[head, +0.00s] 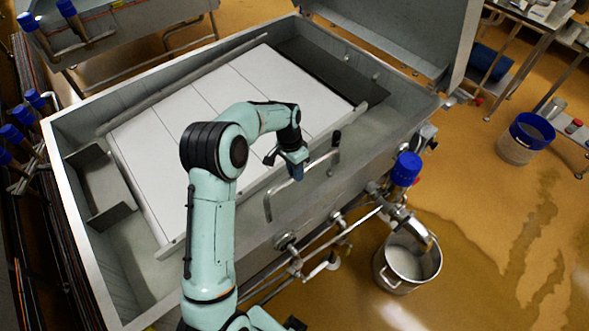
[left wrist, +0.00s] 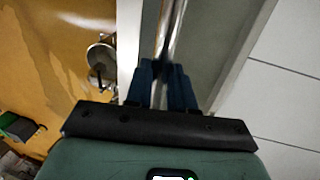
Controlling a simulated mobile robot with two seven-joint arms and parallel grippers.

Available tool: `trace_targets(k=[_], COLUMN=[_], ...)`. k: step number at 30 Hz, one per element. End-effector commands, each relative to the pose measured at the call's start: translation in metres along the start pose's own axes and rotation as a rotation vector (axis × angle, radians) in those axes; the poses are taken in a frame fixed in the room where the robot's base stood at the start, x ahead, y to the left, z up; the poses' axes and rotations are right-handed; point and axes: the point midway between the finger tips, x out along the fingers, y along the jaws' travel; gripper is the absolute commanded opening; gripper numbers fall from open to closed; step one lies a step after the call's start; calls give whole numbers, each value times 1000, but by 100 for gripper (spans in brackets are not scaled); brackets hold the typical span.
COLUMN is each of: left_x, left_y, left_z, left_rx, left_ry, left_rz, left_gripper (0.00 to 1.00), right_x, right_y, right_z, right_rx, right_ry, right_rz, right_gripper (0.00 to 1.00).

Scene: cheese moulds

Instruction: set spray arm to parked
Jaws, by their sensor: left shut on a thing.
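The spray arm (head: 318,162) is a thin bent metal tube with a dark end at upper right. It runs along the near long side of the grey metal vat (head: 230,262). My left gripper (head: 297,174) reaches down over that side and is shut on the tube partway along it. In the left wrist view, the dark blue fingers of my left gripper (left wrist: 163,85) close around the shiny tube (left wrist: 172,32). My right gripper is not in view.
White panels (head: 225,90) cover the middle of the vat. A raised lid (head: 420,30) stands at the back right. Pipes and a blue-capped valve (head: 406,168) line the near outer side.

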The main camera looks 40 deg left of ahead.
Motion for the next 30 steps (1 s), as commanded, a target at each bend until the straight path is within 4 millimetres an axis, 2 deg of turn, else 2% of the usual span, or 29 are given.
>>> trace_targets(k=[7,8,9,10,18,22,26,30], left_x=[0,0,0,0,0,-8,-30,-63], left_y=[3,3,3,3,1,1,1,1], left_z=[-1,-1,-1,-1,0,-1,-1,-2], left_rx=[13,14,13,12,7,6,6,7], left_ry=[-2,-2,-2,-2,-2,0,3,3], left_rz=[3,3,3,3,2,0,-1,-1], left_gripper=[0,30,43,48,48,48,48,48], right_x=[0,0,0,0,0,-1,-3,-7], right_y=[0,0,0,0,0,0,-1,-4], right_z=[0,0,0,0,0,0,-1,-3], right_rx=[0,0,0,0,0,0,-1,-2], right_ry=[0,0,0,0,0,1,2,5], right_rz=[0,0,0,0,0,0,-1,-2], right_gripper=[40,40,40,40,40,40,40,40])
